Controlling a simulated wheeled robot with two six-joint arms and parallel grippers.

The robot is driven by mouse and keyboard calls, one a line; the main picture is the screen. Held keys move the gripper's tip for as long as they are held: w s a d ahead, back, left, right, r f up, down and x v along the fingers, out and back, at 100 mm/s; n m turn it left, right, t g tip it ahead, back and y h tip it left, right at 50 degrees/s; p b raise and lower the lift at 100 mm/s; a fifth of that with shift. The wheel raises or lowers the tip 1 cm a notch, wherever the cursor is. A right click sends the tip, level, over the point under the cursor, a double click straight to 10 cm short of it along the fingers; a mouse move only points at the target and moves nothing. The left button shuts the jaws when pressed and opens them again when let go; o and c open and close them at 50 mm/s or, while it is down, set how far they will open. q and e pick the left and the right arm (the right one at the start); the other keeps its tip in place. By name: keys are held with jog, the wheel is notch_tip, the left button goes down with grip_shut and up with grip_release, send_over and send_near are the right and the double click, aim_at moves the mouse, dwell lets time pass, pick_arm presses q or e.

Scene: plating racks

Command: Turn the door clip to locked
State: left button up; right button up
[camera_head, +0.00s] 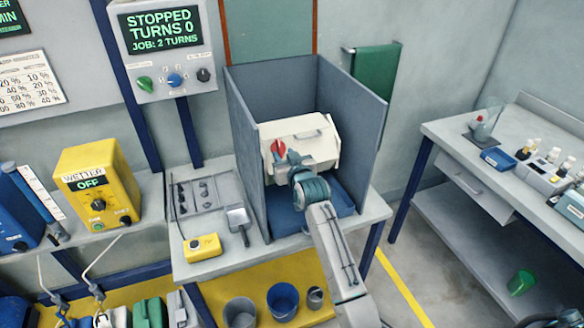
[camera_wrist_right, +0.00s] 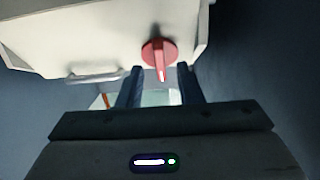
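The door clip is a red round knob with a raised handle (camera_head: 278,149) on the front of a cream box (camera_head: 318,142) inside a grey booth. In the right wrist view the clip (camera_wrist_right: 158,54) shows its handle pointing down, slightly right, with a pale tip. My right gripper (camera_head: 291,160) is right in front of the box, close to the clip. In the wrist view its two dark blue fingers (camera_wrist_right: 160,84) are apart, with nothing held between them. The handle's tip points into the gap; I cannot tell whether either finger touches it. My left gripper is not in view.
Grey booth walls (camera_head: 250,140) stand close on both sides. A blue tray (camera_head: 343,200) lies below the box. A yellow device (camera_head: 201,247) and a small grey scoop-like item (camera_head: 238,219) are on the bench left of the booth. The display (camera_head: 158,30) reads STOPPED, TURNS 0.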

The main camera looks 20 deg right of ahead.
jog(key=s+r+b, duration=0.1)
jog(key=s+b, duration=0.1)
jog(key=s, duration=0.6)
jog(key=shift+s+r, duration=0.2)
jog(key=shift+s, duration=0.05)
jog(key=shift+d+f, duration=0.1)
